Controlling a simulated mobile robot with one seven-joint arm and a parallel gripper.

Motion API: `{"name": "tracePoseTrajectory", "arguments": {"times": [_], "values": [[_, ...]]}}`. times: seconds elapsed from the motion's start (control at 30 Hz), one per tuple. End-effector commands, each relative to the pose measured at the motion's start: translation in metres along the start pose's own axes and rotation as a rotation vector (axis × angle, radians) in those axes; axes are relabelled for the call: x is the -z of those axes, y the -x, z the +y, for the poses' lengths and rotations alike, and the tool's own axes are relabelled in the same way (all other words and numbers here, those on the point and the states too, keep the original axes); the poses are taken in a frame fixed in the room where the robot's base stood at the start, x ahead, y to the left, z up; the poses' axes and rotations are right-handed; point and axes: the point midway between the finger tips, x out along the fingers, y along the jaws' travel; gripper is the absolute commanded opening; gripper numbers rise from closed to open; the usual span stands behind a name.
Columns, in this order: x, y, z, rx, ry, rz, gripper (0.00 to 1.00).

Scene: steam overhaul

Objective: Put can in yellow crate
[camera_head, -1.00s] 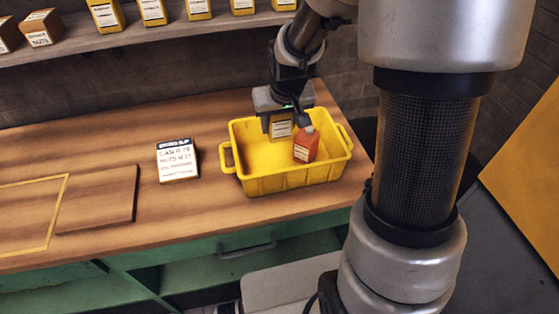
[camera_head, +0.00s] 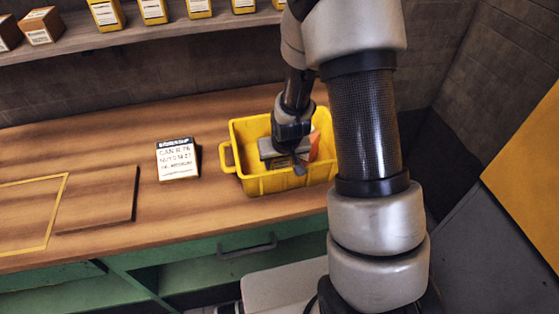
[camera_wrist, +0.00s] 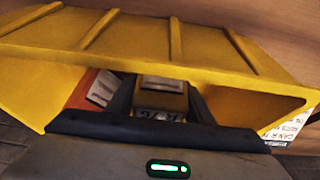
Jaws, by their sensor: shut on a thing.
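The yellow crate (camera_head: 262,184) stands on the right part of the wooden bench. My gripper (camera_head: 284,160) is lowered inside it, below the rim. The gripper is shut on a yellow can with a white label (camera_wrist: 160,88), which shows between the dark fingers in the wrist view. In the head view my wrist hides this can. Whether it touches the crate floor cannot be told. An orange container (camera_head: 314,146) with a pale label is in the crate, just right of my gripper; it also shows in the wrist view (camera_wrist: 92,90).
A white order card (camera_head: 177,160) stands on the bench left of the crate. A dark wooden board (camera_head: 98,198) and a yellow outlined area lie farther left. Several yellow containers stand on the back shelf (camera_head: 80,43). The bench between card and board is clear.

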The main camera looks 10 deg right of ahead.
Motion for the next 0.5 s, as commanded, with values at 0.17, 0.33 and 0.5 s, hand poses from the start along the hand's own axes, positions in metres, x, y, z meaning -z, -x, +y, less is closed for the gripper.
{"name": "tracePoseTrajectory", "arguments": {"times": [0.17,0.33,0.5], "values": [[0.0008,-0.0001,0.0001,0.000,0.000,0.002,0.16],[-0.0006,-0.0019,0.0001,0.000,0.000,0.000,0.57],[-0.0006,-0.0018,0.0001,0.000,0.000,0.000,0.66]]}}
